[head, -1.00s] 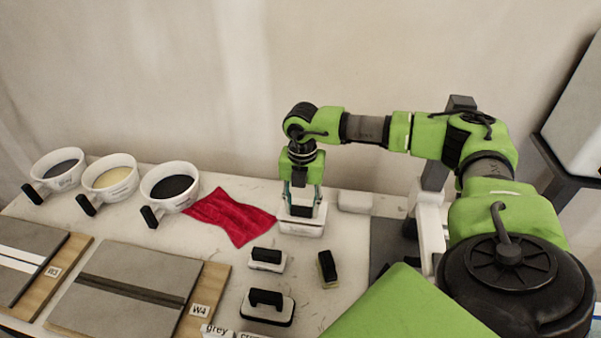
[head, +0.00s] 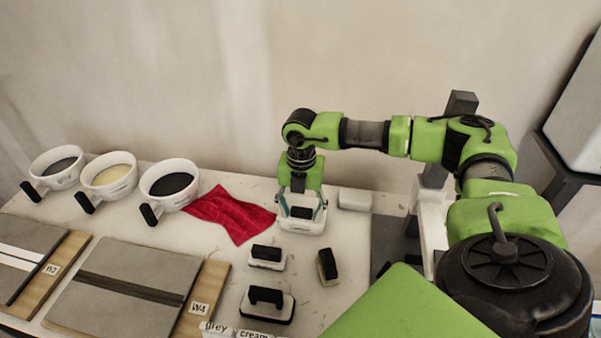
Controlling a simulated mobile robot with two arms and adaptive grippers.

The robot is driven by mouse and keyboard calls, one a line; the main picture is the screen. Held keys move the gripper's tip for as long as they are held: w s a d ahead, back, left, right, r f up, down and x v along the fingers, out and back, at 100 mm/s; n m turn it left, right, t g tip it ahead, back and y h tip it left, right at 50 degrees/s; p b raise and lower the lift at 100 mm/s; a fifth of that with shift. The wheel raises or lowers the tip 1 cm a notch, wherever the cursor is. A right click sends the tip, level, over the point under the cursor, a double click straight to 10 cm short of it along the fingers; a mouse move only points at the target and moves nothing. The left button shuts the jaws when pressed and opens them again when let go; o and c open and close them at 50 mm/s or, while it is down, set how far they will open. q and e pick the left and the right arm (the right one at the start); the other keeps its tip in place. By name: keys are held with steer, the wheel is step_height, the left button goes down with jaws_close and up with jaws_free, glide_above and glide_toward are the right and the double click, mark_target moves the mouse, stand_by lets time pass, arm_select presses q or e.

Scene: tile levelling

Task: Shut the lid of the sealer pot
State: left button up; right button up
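A small white container (head: 302,227) with a dark rectangular patch (head: 301,212) on top stands right of the red cloth; I take it for the sealer pot, but no label is readable. My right gripper (head: 302,208) points down over it. Its teal fingers are spread, one on each side of the dark patch, and look close to the container's rim; I cannot tell whether they touch. I cannot tell whether the dark patch is an opening or a raised part. A low white block (head: 355,200) lies just behind to the right. My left gripper is out of view.
A red cloth (head: 232,213) lies to the left. Bowls (head: 168,186) with dark handles stand further left. Black-topped blocks (head: 267,257) and a float (head: 267,304) lie in front, with tile boards (head: 120,285) at front left. Bare table shows between them.

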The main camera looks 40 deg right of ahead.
steer(key=shift+s, duration=0.1)
steer(key=shift+r+p, duration=0.7)
steer(key=shift+r, duration=0.15)
steer(key=shift+d+r+p, duration=0.1)
steer(key=shift+r+p, duration=2)
steer(key=shift+r, duration=1.15)
